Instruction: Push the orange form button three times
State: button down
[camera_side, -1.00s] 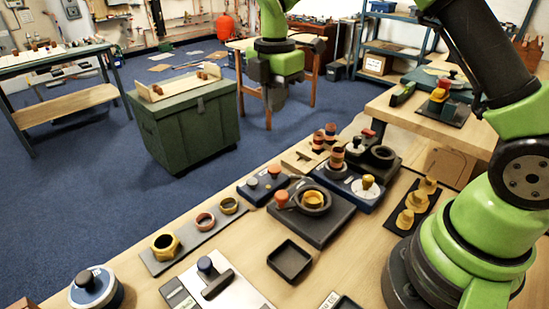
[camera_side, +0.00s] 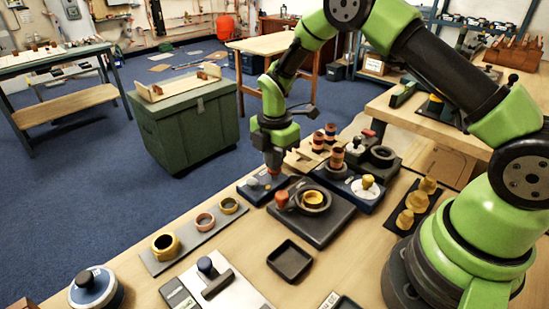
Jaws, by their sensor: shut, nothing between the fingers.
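My gripper (camera_side: 274,168) points straight down, shut and empty, over the right part of the small blue-black button box (camera_side: 250,193). The orange button on that box is hidden behind my gripper; I cannot tell whether the fingertips touch it or whether it is pressed. The grey button (camera_side: 252,183) on the same box's left part shows clear of my gripper. Another orange round-topped knob (camera_side: 281,199) stands on the dark square base (camera_side: 318,233) just in front, beside a dark ring with a tan centre (camera_side: 313,199).
A blue-based dial unit (camera_side: 345,191) and stacked copper rings (camera_side: 336,160) stand close to the right. A grey plate (camera_side: 208,233) with several rings lies front left. An empty black tray (camera_side: 290,261) sits in front. Bare tabletop lies between these.

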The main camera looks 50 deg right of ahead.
jog(key=shift+f, duration=0.1)
jog(key=shift+f, duration=1.05)
notch_tip(320, 180, up, 14)
jog(key=shift+r, duration=0.15)
jog(key=shift+w, duration=0.1)
dwell(0.3)
jog(key=shift+w+r, duration=0.1)
jog(key=shift+r, duration=0.85)
